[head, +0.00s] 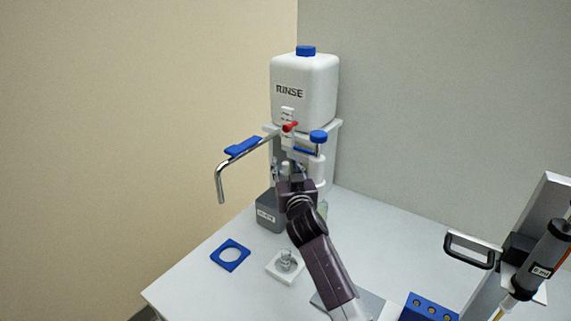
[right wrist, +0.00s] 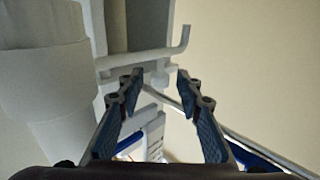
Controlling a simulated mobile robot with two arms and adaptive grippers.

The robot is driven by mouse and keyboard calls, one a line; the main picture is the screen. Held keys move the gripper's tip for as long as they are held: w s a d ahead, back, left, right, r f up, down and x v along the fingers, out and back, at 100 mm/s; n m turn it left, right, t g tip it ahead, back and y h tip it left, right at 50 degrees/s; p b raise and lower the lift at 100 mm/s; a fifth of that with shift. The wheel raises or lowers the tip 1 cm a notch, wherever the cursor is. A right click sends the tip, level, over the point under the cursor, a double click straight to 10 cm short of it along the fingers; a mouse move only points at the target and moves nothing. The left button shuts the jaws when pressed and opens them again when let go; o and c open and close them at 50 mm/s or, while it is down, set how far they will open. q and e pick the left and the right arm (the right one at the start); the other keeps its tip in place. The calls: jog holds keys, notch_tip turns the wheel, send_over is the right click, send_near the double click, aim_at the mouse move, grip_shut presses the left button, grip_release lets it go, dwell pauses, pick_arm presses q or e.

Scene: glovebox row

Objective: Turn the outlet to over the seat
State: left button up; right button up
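The outlet is a bent silver tube (head: 220,180) with a blue grip (head: 243,148). A blue square ring (head: 218,255) and a white block (head: 277,272) with a small glass vessel (head: 287,260) lie below; I cannot tell which is the seat. My right gripper (head: 290,170) is below the tap. In the right wrist view it (right wrist: 158,82) is open and empty, with the tube (right wrist: 228,135) beyond the fingers. My left gripper is out of view.
A blue-topped knob (head: 318,137) is right of the tap. A blue block (head: 428,308), a black handle (head: 470,250) and a syringe-like device (head: 545,262) stand at right. The table's left front is mostly clear.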

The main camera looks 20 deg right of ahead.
jog(key=shift+w, duration=0.3)
jog(key=shift+c, duration=0.3)
grip_shut()
